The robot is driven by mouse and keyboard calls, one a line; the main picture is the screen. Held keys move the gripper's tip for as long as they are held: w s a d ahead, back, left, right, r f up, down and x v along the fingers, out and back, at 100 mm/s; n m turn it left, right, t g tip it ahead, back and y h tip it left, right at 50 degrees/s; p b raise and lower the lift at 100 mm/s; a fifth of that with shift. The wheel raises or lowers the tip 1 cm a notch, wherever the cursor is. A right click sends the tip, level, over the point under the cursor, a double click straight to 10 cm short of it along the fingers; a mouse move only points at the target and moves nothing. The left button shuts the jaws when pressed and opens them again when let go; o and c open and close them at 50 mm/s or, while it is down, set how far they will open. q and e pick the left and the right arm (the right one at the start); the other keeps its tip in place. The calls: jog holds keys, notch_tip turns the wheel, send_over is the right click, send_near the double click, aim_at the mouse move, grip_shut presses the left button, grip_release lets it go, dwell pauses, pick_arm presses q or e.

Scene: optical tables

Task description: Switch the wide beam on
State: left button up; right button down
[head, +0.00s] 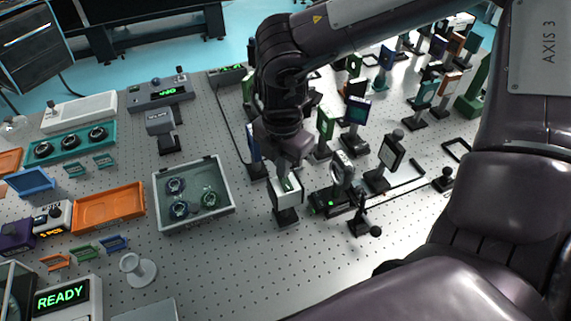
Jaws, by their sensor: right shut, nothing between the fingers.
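My right gripper (287,172) reaches down from the top of the head view, shut and empty. Its fingertips are at the top of a small white box (285,197) on a black post and base. A green patch shows at the top of the box beside the fingertips. I cannot tell whether the fingers touch it, and the gripper hides part of its top. No label tells me whether this box is the wide beam's source or switch, so I cannot tell if that beam is on. My left gripper is not in view.
Several mounted optics stand close behind and right of the gripper, including a ring mount (342,170) and a dark plate mount (390,152). A grey tray (228,207) with round parts lies left of it. An orange tray (108,208) is farther left. Bare perforated table (230,275) lies in front.

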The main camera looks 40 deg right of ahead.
jog(key=shift+f, duration=0.25)
jog(key=shift+r+p, duration=1.6)
jog(key=shift+r, duration=1.95)
